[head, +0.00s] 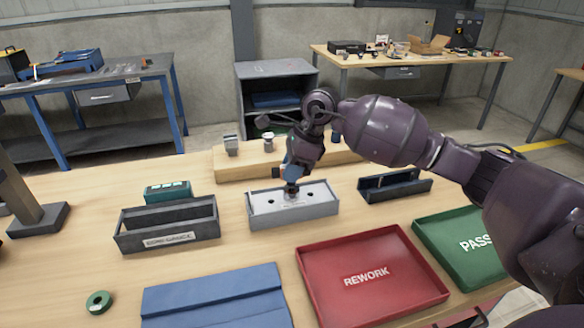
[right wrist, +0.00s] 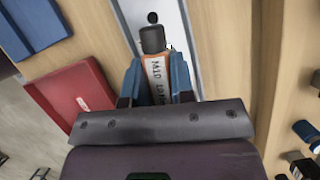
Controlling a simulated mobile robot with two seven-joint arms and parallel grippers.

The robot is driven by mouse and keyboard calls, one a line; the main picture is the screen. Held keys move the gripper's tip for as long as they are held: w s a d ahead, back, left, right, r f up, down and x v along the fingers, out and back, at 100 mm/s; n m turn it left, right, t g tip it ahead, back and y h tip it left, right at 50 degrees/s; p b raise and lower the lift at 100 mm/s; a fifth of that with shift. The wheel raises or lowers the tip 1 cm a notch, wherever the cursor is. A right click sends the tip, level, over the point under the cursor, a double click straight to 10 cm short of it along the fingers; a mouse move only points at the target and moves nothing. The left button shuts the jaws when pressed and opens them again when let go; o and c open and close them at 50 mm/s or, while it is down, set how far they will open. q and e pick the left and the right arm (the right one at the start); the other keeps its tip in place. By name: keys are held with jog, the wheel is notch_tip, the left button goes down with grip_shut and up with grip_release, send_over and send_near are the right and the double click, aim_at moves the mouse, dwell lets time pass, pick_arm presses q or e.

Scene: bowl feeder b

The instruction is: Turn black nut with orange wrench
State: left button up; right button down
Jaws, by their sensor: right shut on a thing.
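My right gripper (head: 291,176) is over the middle of a grey fixture block (head: 296,215) on the table. In the right wrist view my right gripper (right wrist: 155,84) is shut on the orange wrench (right wrist: 157,72), which has a lettered label on its handle and a dark head (right wrist: 152,39). The wrench head is over the fixture's pale top, in line with a dark hole. I cannot make out the black nut apart from the dark shape under the gripper, nor tell whether the wrench touches it. My left gripper is not in view.
A dark open bin (head: 168,232) stands left of the fixture, and another dark holder (head: 395,188) stands right. A red REWORK tray (head: 415,283), green PASS tray (head: 455,259) and blue mat (head: 217,300) lie in front. A wooden rail (head: 235,172) is behind. A green ring (head: 99,302) lies front left.

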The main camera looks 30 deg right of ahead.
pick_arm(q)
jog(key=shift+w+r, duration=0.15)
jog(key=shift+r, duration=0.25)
pick_arm(e)
jog(key=shift+m, duration=0.5)
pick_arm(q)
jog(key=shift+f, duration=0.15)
pick_arm(e)
jog(key=shift+f+n, duration=0.1)
jog(key=shift+n, duration=0.3)
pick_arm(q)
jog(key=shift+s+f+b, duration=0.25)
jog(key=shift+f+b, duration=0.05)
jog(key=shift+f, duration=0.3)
pick_arm(e)
jog(key=shift+n, duration=0.3)
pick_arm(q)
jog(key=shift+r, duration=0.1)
pick_arm(e)
jog(key=shift+r, duration=0.25)
